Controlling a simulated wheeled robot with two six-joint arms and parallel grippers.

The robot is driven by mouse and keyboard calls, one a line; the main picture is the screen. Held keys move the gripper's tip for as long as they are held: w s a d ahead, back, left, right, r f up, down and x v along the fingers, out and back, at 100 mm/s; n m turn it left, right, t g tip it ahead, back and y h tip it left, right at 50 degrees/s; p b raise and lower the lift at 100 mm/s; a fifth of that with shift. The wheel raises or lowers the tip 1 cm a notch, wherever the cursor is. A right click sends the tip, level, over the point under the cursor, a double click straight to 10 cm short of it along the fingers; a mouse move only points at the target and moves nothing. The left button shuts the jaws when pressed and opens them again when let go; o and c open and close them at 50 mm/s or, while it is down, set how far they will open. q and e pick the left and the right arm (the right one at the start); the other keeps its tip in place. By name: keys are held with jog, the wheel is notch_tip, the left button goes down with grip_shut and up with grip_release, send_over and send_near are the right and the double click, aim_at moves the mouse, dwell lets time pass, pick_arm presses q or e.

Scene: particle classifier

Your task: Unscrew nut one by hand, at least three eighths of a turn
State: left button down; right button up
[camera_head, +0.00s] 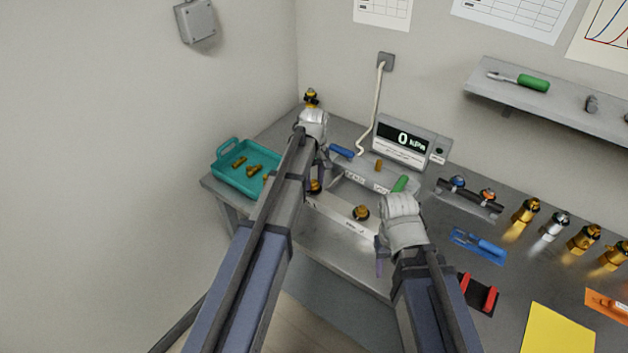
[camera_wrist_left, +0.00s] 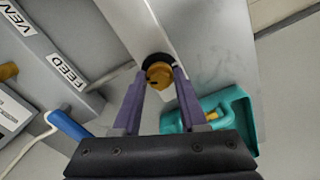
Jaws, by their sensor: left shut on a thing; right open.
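A brass nut (camera_wrist_left: 159,75) with a black ring behind it sits on the long pale bar (camera_wrist_left: 128,22) in the left wrist view. My left gripper (camera_wrist_left: 160,80) has its two purple fingers on either side of this nut and is shut on it. In the head view the same nut (camera_head: 315,187) is partly hidden by my left arm. A second brass nut (camera_head: 361,212) sits farther right on the bar (camera_head: 340,215). No number shows on either nut. My right gripper (camera_head: 380,256) is open and empty, in front of the bench edge.
A teal tray (camera_head: 226,182) with brass pieces stands left. A gauge reading 0 kPa (camera_head: 405,138) stands behind, near a blue-handled (camera_head: 341,151) and a green-handled item (camera_head: 400,183).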

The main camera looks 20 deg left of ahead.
aim_at(314, 182)
pick_arm(q)
jog(key=shift+n, duration=0.4)
jog(key=shift+c, duration=2.2)
grip_release()
notch_tip(314, 182, up, 8)
jog(key=p, duration=0.8)
jog(key=shift+f, duration=0.1)
